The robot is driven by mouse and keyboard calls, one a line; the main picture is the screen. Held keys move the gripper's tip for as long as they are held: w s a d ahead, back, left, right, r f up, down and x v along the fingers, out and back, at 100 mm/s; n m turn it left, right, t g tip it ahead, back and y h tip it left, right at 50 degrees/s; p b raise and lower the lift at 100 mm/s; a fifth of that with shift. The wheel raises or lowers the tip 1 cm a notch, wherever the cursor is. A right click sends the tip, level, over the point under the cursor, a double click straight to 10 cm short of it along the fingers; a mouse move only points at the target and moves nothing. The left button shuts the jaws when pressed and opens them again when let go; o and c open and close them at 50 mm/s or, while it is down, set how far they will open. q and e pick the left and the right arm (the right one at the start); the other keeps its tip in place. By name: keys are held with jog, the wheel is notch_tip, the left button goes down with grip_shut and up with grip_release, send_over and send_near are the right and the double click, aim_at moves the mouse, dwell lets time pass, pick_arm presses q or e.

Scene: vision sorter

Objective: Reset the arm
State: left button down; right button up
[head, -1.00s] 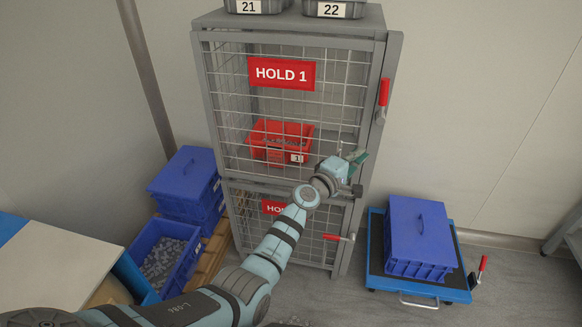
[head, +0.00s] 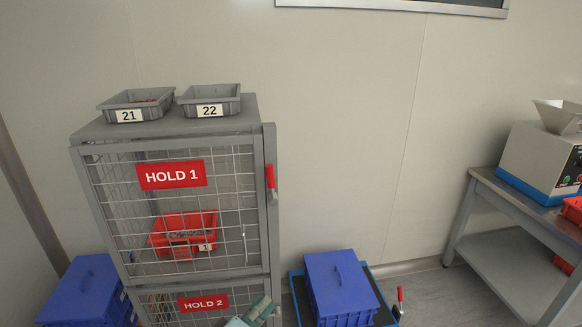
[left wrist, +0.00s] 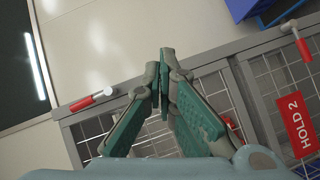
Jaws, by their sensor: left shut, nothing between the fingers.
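My left gripper (head: 259,312) shows at the bottom edge of the head view, in front of the lower cage door to the right of the HOLD 2 sign (head: 203,302). Most of its arm is out of the picture. In the left wrist view the two green finger pads of the left gripper (left wrist: 166,58) come together at their tips with nothing between them. The cage bars lie behind the fingers there. My right gripper is in neither view.
The grey cage (head: 264,205) has its HOLD 1 door shut, a red bin (head: 183,225) inside and grey trays (head: 137,112) on top. A blue lidded box (head: 340,285) sits on a cart at right. A steel table (head: 490,185) with a machine stands far right.

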pick_arm(q)
jog(key=s+a+f+m+g+y, duration=0.1)
jog(key=s+a+f+m+g, duration=0.3)
jog(key=s, duration=0.4)
jog(key=s+a+f+m+g+y, duration=0.25)
jog(key=s+f, duration=0.25)
jog(key=s, duration=0.3)
jog(key=s+a+m+g+y, duration=0.45)
jog(key=s+a, duration=0.55)
jog(key=s, duration=0.5)
notch_tip(320, 180, down, 19)
jog(key=s+a+n+g+p, duration=0.1)
jog(key=s+a+p, duration=0.1)
jog(key=p, duration=0.1)
jog(key=s+f+p, duration=0.1)
jog(key=s+f, duration=0.3)
jog(key=s, duration=0.2)
jog(key=s+f+g+p, duration=0.1)
jog(key=s+f, duration=0.3)
jog(key=s, duration=0.3)
jog(key=shift+a+f, duration=0.15)
jog(key=shift+f, duration=0.25)
